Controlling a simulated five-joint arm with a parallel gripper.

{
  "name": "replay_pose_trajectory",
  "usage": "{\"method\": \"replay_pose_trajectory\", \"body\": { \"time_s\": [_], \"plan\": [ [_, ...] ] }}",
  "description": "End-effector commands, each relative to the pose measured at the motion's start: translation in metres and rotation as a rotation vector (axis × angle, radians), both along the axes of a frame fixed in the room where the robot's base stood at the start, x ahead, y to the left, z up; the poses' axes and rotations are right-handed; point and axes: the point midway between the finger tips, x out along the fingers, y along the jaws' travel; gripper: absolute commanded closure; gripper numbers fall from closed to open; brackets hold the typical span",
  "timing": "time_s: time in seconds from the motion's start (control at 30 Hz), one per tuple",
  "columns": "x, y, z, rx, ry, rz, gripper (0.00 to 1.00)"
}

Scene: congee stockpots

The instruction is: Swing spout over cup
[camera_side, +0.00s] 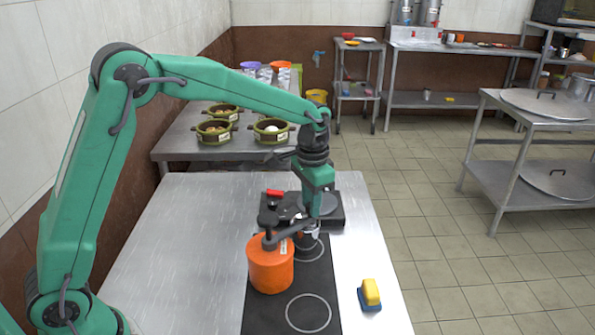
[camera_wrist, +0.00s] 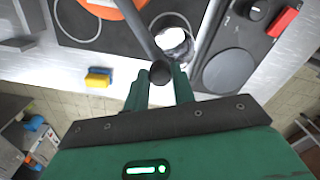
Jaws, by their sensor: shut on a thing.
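An orange pot (camera_side: 270,270) stands on the dark cooktop mat, with a dark swing spout (camera_side: 283,237) running from its top towards my gripper (camera_side: 311,214). In the wrist view the spout (camera_wrist: 138,30) reaches from the orange pot (camera_wrist: 118,5) to a round black knob (camera_wrist: 160,73) between my fingers (camera_wrist: 160,92). My gripper is shut on this knob. In the side view the cup is mostly hidden near my fingers. I cannot tell whether the outlet is above it.
A black scale-like unit (camera_side: 330,212) with a red part (camera_side: 274,192) is behind my gripper. A yellow-and-blue block (camera_side: 370,294) lies at the right on the steel table (camera_side: 180,270). Green pots (camera_side: 270,131) stand on another table behind. The table's left side is clear.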

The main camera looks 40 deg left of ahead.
Motion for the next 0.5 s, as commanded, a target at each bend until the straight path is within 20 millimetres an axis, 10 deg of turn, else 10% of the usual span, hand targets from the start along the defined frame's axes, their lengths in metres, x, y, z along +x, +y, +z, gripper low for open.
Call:
{"method": "replay_pose_trajectory", "body": {
  "time_s": [0.5],
  "plan": [
    [0.000, 0.017, 0.000, 0.000, 0.000, 0.001, 0.81]
  ]
}}
